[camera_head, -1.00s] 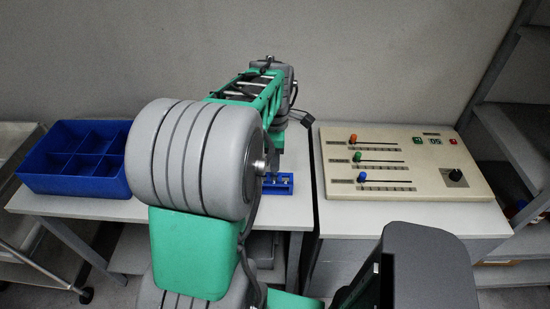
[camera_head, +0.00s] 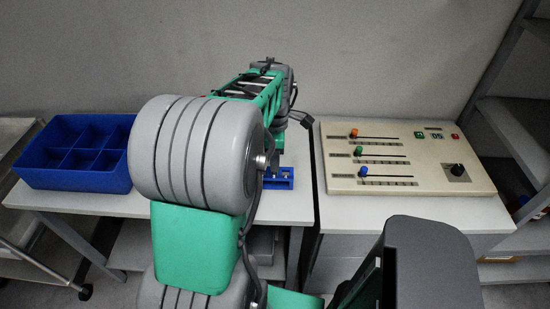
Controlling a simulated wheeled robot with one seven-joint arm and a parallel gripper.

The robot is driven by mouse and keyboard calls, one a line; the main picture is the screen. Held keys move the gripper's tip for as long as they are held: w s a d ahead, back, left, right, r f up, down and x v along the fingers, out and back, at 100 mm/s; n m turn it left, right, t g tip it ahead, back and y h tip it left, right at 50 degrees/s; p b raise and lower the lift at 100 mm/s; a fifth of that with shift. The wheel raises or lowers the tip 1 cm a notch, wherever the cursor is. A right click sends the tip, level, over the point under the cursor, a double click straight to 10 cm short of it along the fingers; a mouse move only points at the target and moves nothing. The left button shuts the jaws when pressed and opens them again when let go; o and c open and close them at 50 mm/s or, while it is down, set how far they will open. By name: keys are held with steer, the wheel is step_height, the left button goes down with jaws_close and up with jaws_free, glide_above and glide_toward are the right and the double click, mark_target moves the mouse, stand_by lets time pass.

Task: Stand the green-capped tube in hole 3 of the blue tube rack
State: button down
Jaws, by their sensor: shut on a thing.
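The blue tube rack (camera_head: 279,183) stands on the white table, just right of my arm's large grey joint, which hides its left part. Small pale spots show on it, too small to read as holes or tubes. The green-capped tube cannot be made out. My arm reaches away over the table, and its far end comes down behind its own links near the rack. My gripper's fingers are hidden behind the arm, so their place relative to the rack cannot be seen.
A blue divided bin (camera_head: 75,178) stands on the table (camera_head: 110,203) at left. A beige control panel (camera_head: 400,185) with orange, green and blue slider knobs lies on the right-hand table. Grey shelving (camera_head: 515,150) stands at far right. A wall is close behind.

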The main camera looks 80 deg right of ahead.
steer(key=shift+f, duration=0.25)
steer(key=c, duration=1.3)
jaws_free()
steer(key=shift+o, duration=0.2)
steer(key=shift+r, duration=0.15)
step_height(320, 180, up, 8)
steer(key=shift+f+b, duration=0.15)
steer(key=shift+b, duration=0.2)
